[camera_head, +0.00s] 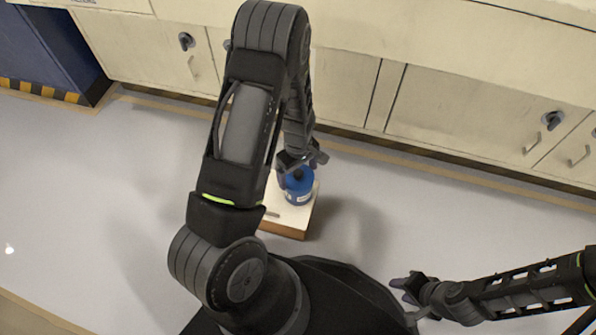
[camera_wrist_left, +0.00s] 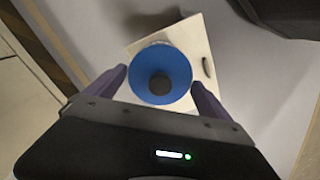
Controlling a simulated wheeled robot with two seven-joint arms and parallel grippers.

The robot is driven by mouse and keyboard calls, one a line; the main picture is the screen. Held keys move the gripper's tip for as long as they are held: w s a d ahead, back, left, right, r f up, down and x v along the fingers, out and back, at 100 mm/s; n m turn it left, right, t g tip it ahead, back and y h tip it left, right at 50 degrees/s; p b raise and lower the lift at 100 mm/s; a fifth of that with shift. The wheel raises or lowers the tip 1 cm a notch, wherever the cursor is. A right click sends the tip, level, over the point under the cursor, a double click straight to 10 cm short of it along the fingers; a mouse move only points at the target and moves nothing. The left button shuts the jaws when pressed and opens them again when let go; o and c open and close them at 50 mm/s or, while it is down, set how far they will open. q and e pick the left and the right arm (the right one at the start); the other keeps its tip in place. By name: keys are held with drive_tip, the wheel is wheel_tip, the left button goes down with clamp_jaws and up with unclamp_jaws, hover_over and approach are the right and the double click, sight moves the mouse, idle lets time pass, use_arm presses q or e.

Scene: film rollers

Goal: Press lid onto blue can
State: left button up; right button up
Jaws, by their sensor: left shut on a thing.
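The blue can (camera_head: 298,186), with a white label, is on the small pale-topped block with my left gripper (camera_head: 291,168) at its top. In the left wrist view the can appears as a blue round top (camera_wrist_left: 144,84) with a dark round piece (camera_wrist_left: 159,84) at its middle, which may be the lid. The fingers of my left gripper (camera_wrist_left: 160,77) are at opposite edges of the blue round, shut on it. I cannot tell how the dark piece is seated. My right gripper (camera_head: 403,290) is empty, low at the right, with its fingers apart.
The block (camera_head: 287,219) has a slot in its top, and it stands on the pale grey floor. Cream cabinets (camera_head: 450,105) line the back. A dark blue unit (camera_head: 45,45) stands at the far left. The floor is clear at left and right.

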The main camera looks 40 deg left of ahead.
idle(0.8)
use_arm(q)
drive_tip(key=o, duration=1)
drive_tip(key=shift+r+p, duration=1.4)
drive_tip(key=shift+r, duration=0.1)
drive_tip(key=shift+r+p, duration=1.75)
drive_tip(key=shift+r, duration=0.3)
clamp_jaws()
